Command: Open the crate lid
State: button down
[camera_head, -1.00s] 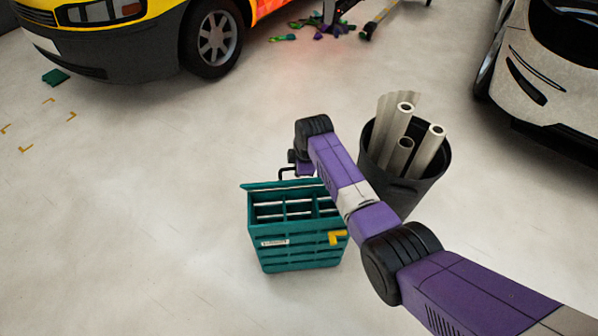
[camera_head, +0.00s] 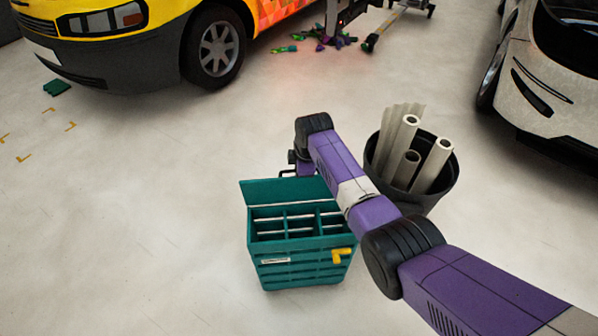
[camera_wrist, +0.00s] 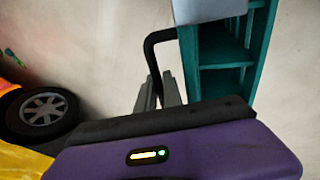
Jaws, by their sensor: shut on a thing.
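The teal crate (camera_head: 300,272) stands on the floor, with dividers and pale bars visible inside. Its lid (camera_head: 275,190) is raised along the far side, with its inner face showing. My gripper (camera_wrist: 158,95) is at the lid's far edge, shut on a bent black handle (camera_wrist: 152,50). The handle also shows in the head view (camera_head: 287,173), beside my wrist. The crate's compartments (camera_wrist: 228,60) show at the right of the wrist view.
A black bin (camera_head: 410,200) with several pale rolls stands close to the right of my arm. A yellow van (camera_head: 100,45) is at the back left and a white car (camera_head: 560,85) at the right. Loose scraps (camera_head: 322,45) lie at the back. Floor left of the crate is clear.

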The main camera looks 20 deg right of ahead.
jog(key=c, duration=1.8)
grip_release()
jog(key=shift+p+v, duration=1)
jog(key=shift+v, duration=2.9)
